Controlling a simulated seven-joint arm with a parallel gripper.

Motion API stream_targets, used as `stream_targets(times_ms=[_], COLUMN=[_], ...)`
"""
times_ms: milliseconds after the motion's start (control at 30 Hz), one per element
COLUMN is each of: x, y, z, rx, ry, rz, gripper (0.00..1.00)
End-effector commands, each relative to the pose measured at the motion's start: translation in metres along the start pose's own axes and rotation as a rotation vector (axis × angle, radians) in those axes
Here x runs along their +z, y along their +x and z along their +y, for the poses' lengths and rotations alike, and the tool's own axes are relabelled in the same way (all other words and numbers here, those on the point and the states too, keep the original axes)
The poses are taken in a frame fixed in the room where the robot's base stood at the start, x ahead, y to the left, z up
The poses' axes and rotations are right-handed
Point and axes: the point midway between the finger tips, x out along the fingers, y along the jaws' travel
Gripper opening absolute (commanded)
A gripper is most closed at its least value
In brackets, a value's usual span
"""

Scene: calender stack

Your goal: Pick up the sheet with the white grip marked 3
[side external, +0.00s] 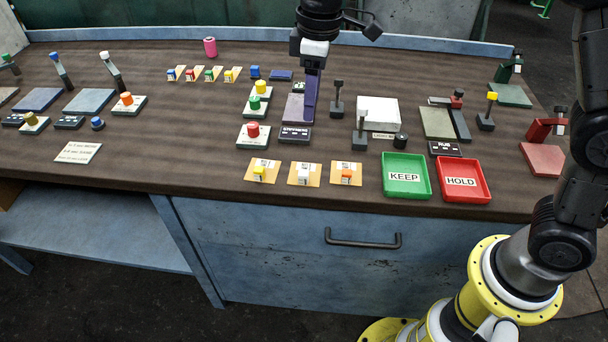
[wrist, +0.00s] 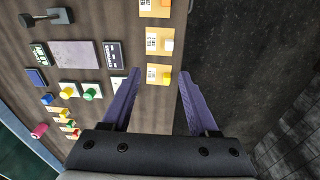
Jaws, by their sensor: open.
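A tan sheet (side external: 296,181) with a white grip (side external: 303,174) lies near the bench's front edge, in the middle of a row of three. In the wrist view this sheet (wrist: 152,38) and its white grip (wrist: 167,44) lie ahead of the fingertips. The mark on it is too small to read. My gripper (side external: 309,118) is open and empty, above the bench behind the row. In the wrist view the fingers of my gripper (wrist: 160,74) stand apart, with the yellow-grip sheet (wrist: 152,72) seen between their tips.
The yellow-grip sheet (side external: 252,178) lies left and an orange-grip sheet (side external: 339,180) right of the white one. Green KEEP (side external: 405,192) and red HOLD (side external: 462,197) trays stand further right. Buttons (side external: 252,132), levers (side external: 361,130) and a pale block (side external: 378,112) stand behind.

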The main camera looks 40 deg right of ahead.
Motion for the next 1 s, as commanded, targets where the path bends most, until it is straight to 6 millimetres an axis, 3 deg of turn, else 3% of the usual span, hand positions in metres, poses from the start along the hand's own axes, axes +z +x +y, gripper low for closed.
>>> stream_targets(times_ms=[100,333,600,1000], x=[-0.009,-0.009,-0.006,-0.002], y=[0.028,0.054,0.103,0.14], z=[-0.01,-0.018,-0.019,-0.021], rx=[-0.023,-0.033,-0.032,-0.032], ry=[-0.027,-0.042,-0.041,-0.04], rz=[-0.05,-0.071,-0.07,-0.071], gripper=[0.6,0.6,0.6,0.6])
